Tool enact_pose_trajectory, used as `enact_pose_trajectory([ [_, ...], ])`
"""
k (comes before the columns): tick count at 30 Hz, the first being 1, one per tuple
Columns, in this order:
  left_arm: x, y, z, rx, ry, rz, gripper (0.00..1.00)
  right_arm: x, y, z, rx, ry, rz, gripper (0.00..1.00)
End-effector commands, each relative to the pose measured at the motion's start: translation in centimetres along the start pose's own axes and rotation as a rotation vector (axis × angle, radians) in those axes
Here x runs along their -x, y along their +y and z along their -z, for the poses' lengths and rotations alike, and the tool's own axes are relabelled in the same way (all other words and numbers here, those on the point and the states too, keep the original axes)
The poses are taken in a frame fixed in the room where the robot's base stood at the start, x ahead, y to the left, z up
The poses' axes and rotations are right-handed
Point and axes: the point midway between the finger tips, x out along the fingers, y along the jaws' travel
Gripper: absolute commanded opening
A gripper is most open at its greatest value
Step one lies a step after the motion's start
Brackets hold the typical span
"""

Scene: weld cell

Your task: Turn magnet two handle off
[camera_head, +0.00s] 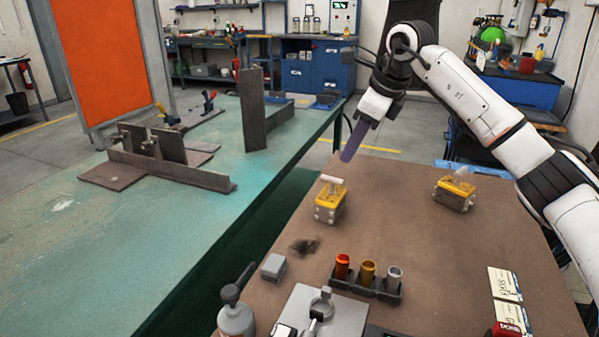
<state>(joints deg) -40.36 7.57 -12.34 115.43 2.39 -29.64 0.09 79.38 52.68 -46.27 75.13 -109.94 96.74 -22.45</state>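Two yellow and grey magnet blocks sit on the brown table. The left magnet block (330,200) has a pale handle (332,179) lying across its top. The right magnet block (453,195) has a light grey handle (463,173) on top, tilted. I cannot read which one is magnet two. My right gripper (346,158) points down above and slightly right of the left block, apart from its handle. Its purple fingers overlap edge-on, so I cannot see whether they are open or shut. My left gripper is out of view.
The brown table (420,250) carries a holder with three small cups (368,268), a grey box (273,266), a bottle (236,318) and white cards (507,300). A green table (120,235) on the left bears brown metal plates. Space between the magnet blocks is clear.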

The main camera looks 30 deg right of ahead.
Motion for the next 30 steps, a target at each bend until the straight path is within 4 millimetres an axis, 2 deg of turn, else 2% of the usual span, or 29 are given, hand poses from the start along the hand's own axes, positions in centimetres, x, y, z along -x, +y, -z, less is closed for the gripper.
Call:
enact_pose_trajectory([
  [5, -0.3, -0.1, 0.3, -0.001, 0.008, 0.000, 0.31, -2.5, 0.0, 0.3, -0.004, 0.005, -0.002, 0.32],
  [12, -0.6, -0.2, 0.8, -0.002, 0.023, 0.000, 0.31, -7.2, 0.2, -0.2, 0.002, 0.002, -0.004, 0.32],
  [16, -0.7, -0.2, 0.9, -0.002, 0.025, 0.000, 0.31, -8.9, 0.2, -0.2, 0.002, 0.001, -0.004, 0.32],
  [21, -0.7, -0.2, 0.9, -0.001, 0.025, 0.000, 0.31, -9.9, 0.1, -0.2, 0.004, 0.000, -0.002, 0.32],
  [29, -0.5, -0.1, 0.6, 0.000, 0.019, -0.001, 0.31, -10.1, 0.1, -0.2, 0.003, 0.000, -0.001, 0.32],
  [30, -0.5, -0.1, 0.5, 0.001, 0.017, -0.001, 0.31, -10.1, 0.1, -0.2, 0.003, 0.000, -0.001, 0.28],
])
